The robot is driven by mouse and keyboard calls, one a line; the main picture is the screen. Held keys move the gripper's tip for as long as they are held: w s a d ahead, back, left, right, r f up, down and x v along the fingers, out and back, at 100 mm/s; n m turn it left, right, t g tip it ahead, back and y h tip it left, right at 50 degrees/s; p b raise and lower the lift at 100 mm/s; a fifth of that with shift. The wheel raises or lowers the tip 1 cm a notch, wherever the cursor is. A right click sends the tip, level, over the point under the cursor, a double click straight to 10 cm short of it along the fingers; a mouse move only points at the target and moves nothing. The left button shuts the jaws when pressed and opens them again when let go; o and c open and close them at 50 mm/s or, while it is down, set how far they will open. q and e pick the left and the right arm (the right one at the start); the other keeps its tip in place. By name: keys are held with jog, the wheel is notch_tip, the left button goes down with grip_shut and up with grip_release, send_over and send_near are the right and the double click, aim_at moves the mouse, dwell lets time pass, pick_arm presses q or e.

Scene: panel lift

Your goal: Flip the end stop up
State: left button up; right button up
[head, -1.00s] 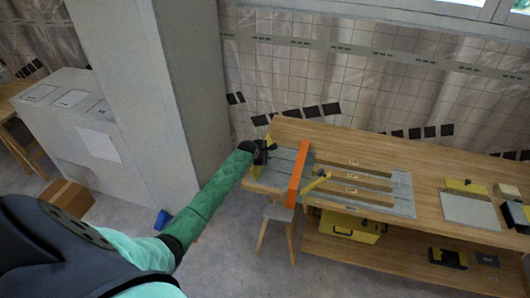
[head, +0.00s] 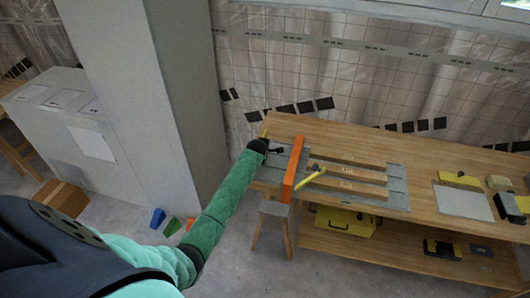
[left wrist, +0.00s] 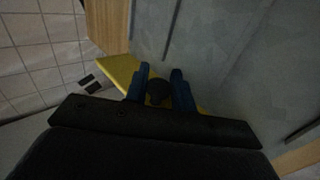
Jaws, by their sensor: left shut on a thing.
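The grey fixture (head: 395,194) lies on the left part of the wooden bench, with an orange bar (head: 293,168) across it and a yellow lever (head: 311,178) beside the bar. The yellow end stop (head: 263,132) shows only as a small piece at the fixture's left end, mostly hidden by my arm. In the left wrist view the end stop (left wrist: 116,72) is a yellow plate beside the grey surface. My left gripper (head: 274,149) is at that end. Its blue fingers (left wrist: 159,88) are shut on a dark round knob (left wrist: 157,94) by the yellow plate. My right gripper is out of view.
A grey pillar (head: 165,90) stands close left of my arm. Blue and green blocks (head: 157,217) lie on the floor below. A stool (head: 273,209) stands under the fixture's left end. The bench's right part holds a grey plate (head: 463,202) and small boxes.

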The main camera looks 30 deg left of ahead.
pick_arm(q)
jog(key=shift+f, duration=0.15)
jog(key=o, duration=1)
jog(key=shift+c, duration=0.2)
jog(key=shift+s+d+r+b, duration=0.15)
jog(key=shift+s+r+b, duration=0.25)
jog(key=shift+s+b, duration=0.05)
jog(key=b+v, duration=0.2)
jog(key=v, duration=0.3)
jog(key=shift+r, duration=0.15)
jog(key=shift+s+d+r+b, duration=0.15)
jog(key=shift+s+r+b, duration=0.15)
jog(key=shift+s+r, duration=0.2)
